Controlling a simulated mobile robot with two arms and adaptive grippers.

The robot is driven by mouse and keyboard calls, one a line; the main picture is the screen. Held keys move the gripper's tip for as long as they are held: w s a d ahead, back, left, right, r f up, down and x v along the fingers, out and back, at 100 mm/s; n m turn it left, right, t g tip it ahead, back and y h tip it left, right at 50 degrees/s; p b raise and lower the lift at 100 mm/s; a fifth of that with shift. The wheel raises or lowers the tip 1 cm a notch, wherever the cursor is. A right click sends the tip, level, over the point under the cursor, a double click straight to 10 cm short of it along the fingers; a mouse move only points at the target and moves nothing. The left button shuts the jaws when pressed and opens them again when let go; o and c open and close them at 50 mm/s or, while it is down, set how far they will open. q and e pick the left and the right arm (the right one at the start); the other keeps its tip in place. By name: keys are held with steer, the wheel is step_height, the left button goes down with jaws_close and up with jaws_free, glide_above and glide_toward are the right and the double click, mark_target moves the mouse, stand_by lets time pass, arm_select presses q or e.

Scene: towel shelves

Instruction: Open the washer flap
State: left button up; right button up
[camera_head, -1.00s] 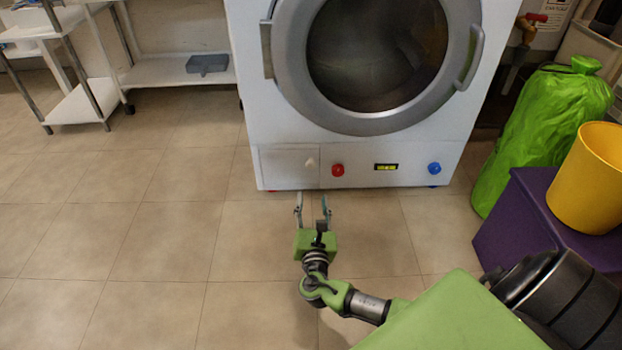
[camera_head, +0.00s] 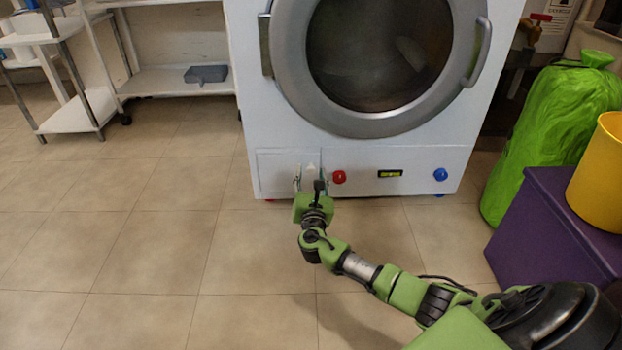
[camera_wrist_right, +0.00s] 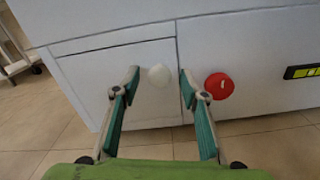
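The white washer (camera_head: 350,158) stands ahead with its round door (camera_head: 378,50) closed. Its flap (camera_head: 275,172) is the rectangular panel at the lower left of the front, and it is shut. A small white knob (camera_head: 311,168) sits near the flap's upper right corner. My right gripper (camera_head: 311,182) is open in front of the flap. In the right wrist view the white knob (camera_wrist_right: 159,75) appears between the two spread fingertips (camera_wrist_right: 159,76), with nothing gripped. I cannot tell whether the fingers touch the flap (camera_wrist_right: 118,85). My left gripper is not in view.
A red button (camera_head: 339,177), a small display (camera_head: 390,174) and a blue button (camera_head: 440,174) are right of the flap. A purple box (camera_head: 545,230), yellow bin (camera_head: 600,180) and green bag (camera_head: 555,125) stand at right. The tiled floor at left is clear.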

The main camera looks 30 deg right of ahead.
jaws_close()
steer(key=shift+a, duration=0.15)
steer(key=shift+s+a+r+m+g+h+p, duration=0.15)
steer(key=shift+s+a+m+g+h+p, duration=0.45)
steer(key=shift+a+m+h+p, duration=0.25)
steer(key=s+a+m+g+h+b, duration=0.2)
steer(key=s+a+m+g+h, duration=0.1)
steer(key=a+m+g+h, duration=0.2)
steer(key=shift+a+m+g, duration=0.45)
steer(key=shift+a+g, duration=0.85)
steer(key=shift+a, duration=0.1)
steer(key=shift+h, duration=0.25)
